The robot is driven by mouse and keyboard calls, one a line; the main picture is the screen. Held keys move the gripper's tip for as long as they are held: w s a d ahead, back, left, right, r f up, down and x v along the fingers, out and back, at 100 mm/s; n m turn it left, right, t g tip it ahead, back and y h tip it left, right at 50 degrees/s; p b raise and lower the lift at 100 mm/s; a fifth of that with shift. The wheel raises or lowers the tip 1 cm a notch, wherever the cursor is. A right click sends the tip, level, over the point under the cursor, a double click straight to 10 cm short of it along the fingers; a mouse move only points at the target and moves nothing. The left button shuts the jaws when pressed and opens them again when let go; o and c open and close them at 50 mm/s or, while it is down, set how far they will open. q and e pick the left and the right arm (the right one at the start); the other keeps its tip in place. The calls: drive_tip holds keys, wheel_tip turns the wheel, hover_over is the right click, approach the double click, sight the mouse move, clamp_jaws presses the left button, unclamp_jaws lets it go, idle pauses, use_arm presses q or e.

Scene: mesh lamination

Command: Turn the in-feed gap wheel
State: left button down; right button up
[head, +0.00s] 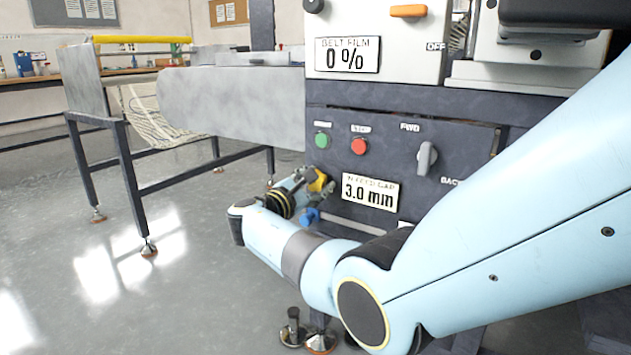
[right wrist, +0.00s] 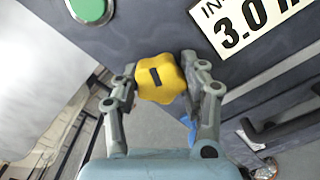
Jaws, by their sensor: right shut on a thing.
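The in-feed gap wheel is a yellow lobed knob (right wrist: 160,79) with a dark slot on its face, seen in the right wrist view. In the head view it shows as a small yellow patch (head: 318,180) on the dark machine panel. My right gripper (right wrist: 162,84) is shut on the knob, one finger at each side of it. In the head view my right gripper (head: 312,186) is partly hidden behind its own wrist. The gap display (head: 369,194) beside the knob reads 3.0 mm. My left gripper is not in view.
A green button (head: 322,140), a red button (head: 359,146) and a grey selector switch (head: 426,158) sit above the display. A metal in-feed table (head: 235,105) stands to the left. Open floor lies in front.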

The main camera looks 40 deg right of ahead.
drive_tip(key=shift+a+f, duration=0.1)
idle(0.3)
drive_tip(key=o, duration=1.2)
drive_tip(key=v, duration=1.2)
